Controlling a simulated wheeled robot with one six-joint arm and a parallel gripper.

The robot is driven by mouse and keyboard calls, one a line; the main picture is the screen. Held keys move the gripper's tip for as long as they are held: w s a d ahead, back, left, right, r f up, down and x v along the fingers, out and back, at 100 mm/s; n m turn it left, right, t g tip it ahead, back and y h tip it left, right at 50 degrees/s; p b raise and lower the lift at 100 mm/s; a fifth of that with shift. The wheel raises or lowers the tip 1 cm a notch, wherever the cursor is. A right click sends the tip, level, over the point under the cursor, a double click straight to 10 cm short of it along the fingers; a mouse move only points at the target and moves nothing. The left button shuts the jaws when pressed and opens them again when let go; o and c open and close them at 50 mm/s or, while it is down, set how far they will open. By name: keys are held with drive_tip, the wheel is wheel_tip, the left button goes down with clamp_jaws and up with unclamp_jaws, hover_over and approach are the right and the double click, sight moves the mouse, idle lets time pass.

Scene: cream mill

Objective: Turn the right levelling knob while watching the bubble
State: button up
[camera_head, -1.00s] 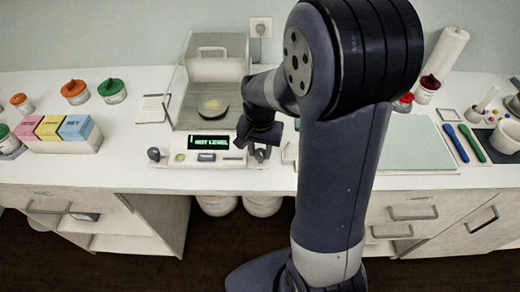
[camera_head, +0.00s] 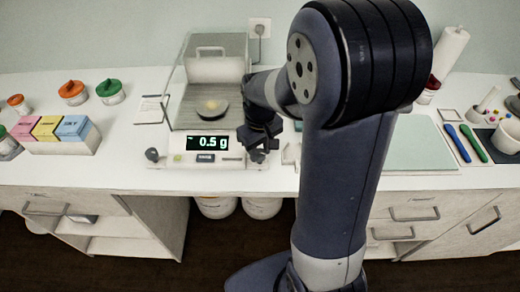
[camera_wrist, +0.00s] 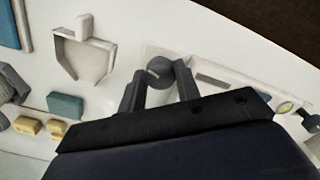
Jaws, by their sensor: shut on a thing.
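The balance (camera_head: 172,120) stands on the bench, and its display (camera_head: 208,143) reads "0.5 g". A dark dish (camera_head: 212,112) with pale yellowish content is on its pan. My gripper (camera_head: 258,153) is at the balance's front right corner. In the wrist view my gripper (camera_wrist: 160,88) is shut on the right levelling knob (camera_wrist: 160,70), a dark grey round knob with one finger on each side. The left levelling knob (camera_head: 152,155) is free. The bubble (camera_wrist: 285,107) shows as a small yellow-green disc; its exact centring is too small to tell.
Pink, yellow and blue boxes (camera_head: 60,147) and lidded jars stand at the left. A pale green mat (camera_head: 420,145), coloured spatulas and a mortar are at the right. My arm covers part of the bench. A pale funnel-shaped holder (camera_wrist: 85,60) lies near the gripper.

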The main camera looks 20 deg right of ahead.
sight(260, 153)
drive_tip(key=shift+n, duration=0.6)
drive_tip(key=o, duration=1)
wheel_tip(260, 153, up, 11)
drive_tip(key=shift+f+b, duration=0.1)
drive_tip(key=shift+b, duration=0.2)
